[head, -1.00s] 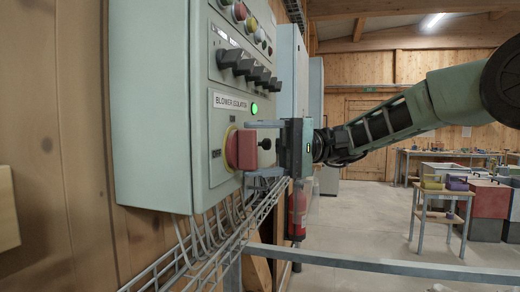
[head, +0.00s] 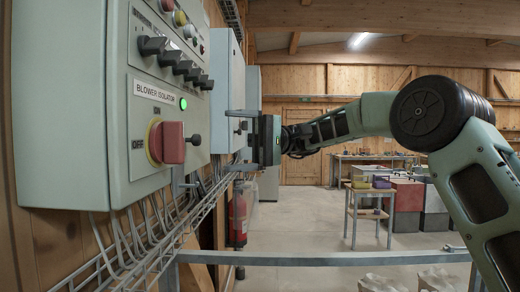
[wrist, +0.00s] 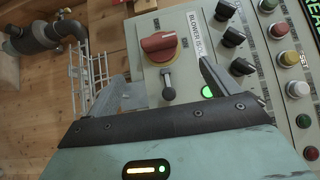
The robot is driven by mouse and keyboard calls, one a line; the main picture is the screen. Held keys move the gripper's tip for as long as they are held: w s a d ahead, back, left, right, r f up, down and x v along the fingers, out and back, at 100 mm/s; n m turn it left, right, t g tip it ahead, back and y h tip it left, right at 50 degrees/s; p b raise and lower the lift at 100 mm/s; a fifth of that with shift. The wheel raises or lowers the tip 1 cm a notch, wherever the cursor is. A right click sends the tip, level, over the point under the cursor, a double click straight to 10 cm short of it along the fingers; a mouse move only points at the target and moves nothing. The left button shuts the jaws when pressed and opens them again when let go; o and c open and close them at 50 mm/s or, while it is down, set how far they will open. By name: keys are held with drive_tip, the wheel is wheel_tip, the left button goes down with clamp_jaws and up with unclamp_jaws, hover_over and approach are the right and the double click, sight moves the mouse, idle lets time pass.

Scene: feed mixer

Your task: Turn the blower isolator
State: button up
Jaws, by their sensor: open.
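The blower isolator is a red rotary handle (head: 170,143) on a yellow plate, low on the green-grey control cabinet. A black knobbed stub (head: 195,140) sticks out from it. ON is marked above and OFF at the left in the head view. The handle (wrist: 158,46) stands roughly upright on the panel, so it lies left to right in the turned wrist view. My gripper (head: 234,140) is open and empty, out to the right and clear of the handle. In the wrist view its fingers (wrist: 160,75) are spread on either side of the stub's line.
A green lamp (head: 183,103) is lit beside the BLOWER ISOLATOR label. Black switches (head: 175,62) sit above. A wire cable tray (head: 150,225) runs below the cabinet, and a grey rail (head: 320,258) crosses in front.

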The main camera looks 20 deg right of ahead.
drive_tip(key=v, duration=0.6)
drive_tip(key=shift+d+b, duration=0.25)
drive_tip(key=shift+b, duration=0.15)
drive_tip(key=shift+w, duration=0.1)
drive_tip(key=s+a+f+m+t+h, duration=0.1)
drive_tip(key=s+a+f+h, duration=0.15)
drive_tip(key=a+f, duration=0.2)
drive_tip(key=s+a+f+m+h, duration=0.1)
drive_tip(key=s+a+f, duration=0.25)
drive_tip(key=a, duration=0.25)
drive_tip(key=s+a+f+t+h, duration=0.1)
drive_tip(key=s+a+f+h, duration=0.4)
drive_tip(key=s+f, duration=0.6)
drive_tip(key=s+d+f+n+t+h, duration=0.2)
drive_tip(key=s+d+f+h, duration=0.1)
drive_tip(key=s+d+f, duration=0.2)
drive_tip(key=s+d+f+n+t+h, duration=0.3)
drive_tip(key=s+d+f+h, duration=0.1)
drive_tip(key=s+f, duration=0.6)
drive_tip(key=shift+s+d+t, duration=0.3)
drive_tip(key=shift+s+d, duration=0.45)
drive_tip(key=shift+d, duration=0.1)
drive_tip(key=shift+f, duration=0.15)
